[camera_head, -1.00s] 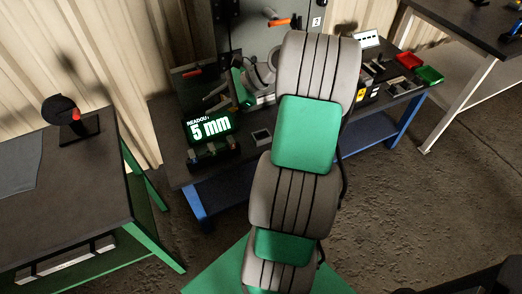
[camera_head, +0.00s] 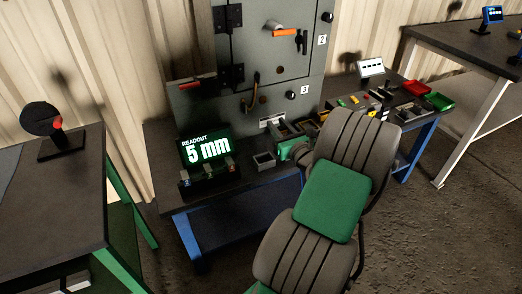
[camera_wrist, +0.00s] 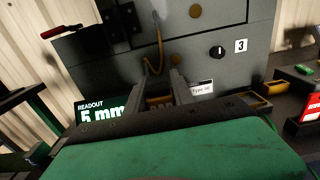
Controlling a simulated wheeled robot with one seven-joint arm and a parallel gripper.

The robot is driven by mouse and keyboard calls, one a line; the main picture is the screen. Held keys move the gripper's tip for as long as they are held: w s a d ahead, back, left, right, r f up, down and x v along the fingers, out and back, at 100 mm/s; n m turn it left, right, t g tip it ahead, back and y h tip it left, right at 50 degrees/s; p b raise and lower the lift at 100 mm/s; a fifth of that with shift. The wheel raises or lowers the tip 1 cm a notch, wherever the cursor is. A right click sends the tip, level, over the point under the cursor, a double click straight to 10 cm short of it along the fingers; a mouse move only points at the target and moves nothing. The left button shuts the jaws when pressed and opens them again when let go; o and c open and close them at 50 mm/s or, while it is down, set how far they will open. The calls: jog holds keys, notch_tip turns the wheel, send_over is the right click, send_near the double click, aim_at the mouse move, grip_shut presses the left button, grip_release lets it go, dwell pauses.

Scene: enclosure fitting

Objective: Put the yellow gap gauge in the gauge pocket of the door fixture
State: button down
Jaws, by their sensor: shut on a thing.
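My gripper (camera_wrist: 164,88) shows in the wrist view, its two fingers pointing at the grey enclosure. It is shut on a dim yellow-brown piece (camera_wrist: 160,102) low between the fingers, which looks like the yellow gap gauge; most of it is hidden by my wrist. The grey enclosure (camera_head: 285,65) stands at the back of the bench, with an orange handle and a hanging cable. A small grey open-topped holder (camera_head: 264,160) sits in front of it; I cannot tell which part is the gauge pocket.
A readout showing 5 mm (camera_head: 207,150) stands left on the bench, with small coloured blocks before it. Red (camera_head: 415,88) and green (camera_head: 439,101) trays lie at the right end, near several small parts. Another table (camera_head: 55,190) stands at left.

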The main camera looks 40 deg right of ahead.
jog(key=w+f+b, duration=0.1)
jog(key=w+f, duration=0.1)
jog(key=f, duration=0.1)
jog(key=w+a+f+b, duration=0.1)
jog(key=w+f, duration=0.1)
jog(key=f, duration=0.1)
jog(key=w+f+b, duration=0.1)
jog(key=w+f, duration=0.1)
jog(key=f, duration=0.2)
jog(key=shift+w+a+b, duration=0.2)
jog(key=shift+a+b, duration=0.15)
jog(key=shift+b, duration=0.05)
jog(key=c, duration=1.1)
grip_release()
jog(key=shift+r, duration=0.1)
jog(key=shift+b+v, duration=0.8)
jog(key=shift+v, duration=5.2)
jog(key=shift+a+r, duration=0.1)
